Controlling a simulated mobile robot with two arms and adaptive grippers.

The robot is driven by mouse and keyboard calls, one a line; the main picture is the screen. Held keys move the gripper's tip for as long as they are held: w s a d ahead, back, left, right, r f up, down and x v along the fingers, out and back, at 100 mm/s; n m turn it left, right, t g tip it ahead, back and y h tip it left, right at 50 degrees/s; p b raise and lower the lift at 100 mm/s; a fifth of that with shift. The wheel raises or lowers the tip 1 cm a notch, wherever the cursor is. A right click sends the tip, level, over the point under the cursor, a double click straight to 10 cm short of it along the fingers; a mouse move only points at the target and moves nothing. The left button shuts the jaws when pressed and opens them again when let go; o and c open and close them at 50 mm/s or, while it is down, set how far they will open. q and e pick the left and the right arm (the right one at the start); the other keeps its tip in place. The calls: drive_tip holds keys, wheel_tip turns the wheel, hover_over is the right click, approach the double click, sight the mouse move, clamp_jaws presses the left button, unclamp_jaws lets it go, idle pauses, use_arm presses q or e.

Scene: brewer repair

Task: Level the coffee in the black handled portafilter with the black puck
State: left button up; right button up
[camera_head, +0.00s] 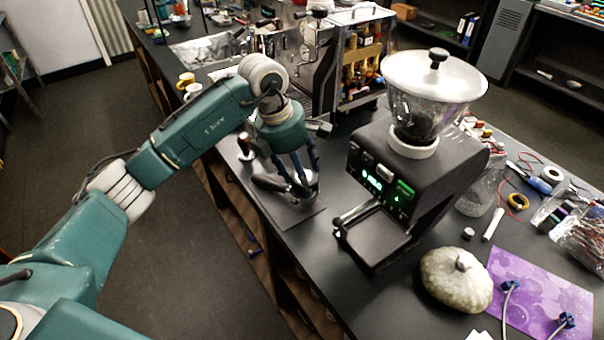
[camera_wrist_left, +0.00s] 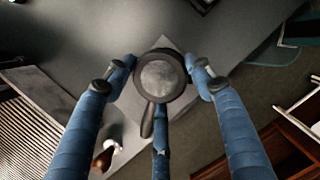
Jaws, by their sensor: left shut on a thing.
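The black handled portafilter (camera_head: 270,183) lies on a dark mat on the counter, its handle pointing left in the head view. In the left wrist view its handle (camera_wrist_left: 147,122) points down from under a round disc. This disc, the black puck (camera_wrist_left: 160,75), has a dark rim and a greyish top and sits over the portafilter's basket. My left gripper (camera_head: 303,182) points down there, its blue fingers closed around the puck's rim; it also shows in the left wrist view (camera_wrist_left: 160,66). The coffee is hidden. My right gripper is not in view.
A grinder (camera_head: 390,185) with a clear hopper stands right of the portafilter. A wooden-handled tool (camera_head: 245,146) stands behind it on the counter. The espresso machine (camera_head: 325,60) is farther back. A pale gourd (camera_head: 455,279) and a purple mat (camera_head: 535,290) lie at the right. The counter's edge is close on the left.

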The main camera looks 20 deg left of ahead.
use_arm(q)
drive_tip(key=shift+f+b, duration=0.65)
drive_tip(key=shift+f, duration=0.05)
idle(0.5)
drive_tip(key=n, duration=0.2)
drive_tip(key=shift+n+t+b, duration=0.4)
drive_tip(key=n, duration=0.2)
drive_tip(key=n+y+b, duration=0.1)
drive_tip(key=shift+s+d+n, duration=0.15)
drive_tip(key=shift+n, duration=0.55)
drive_tip(key=shift+t, duration=0.3)
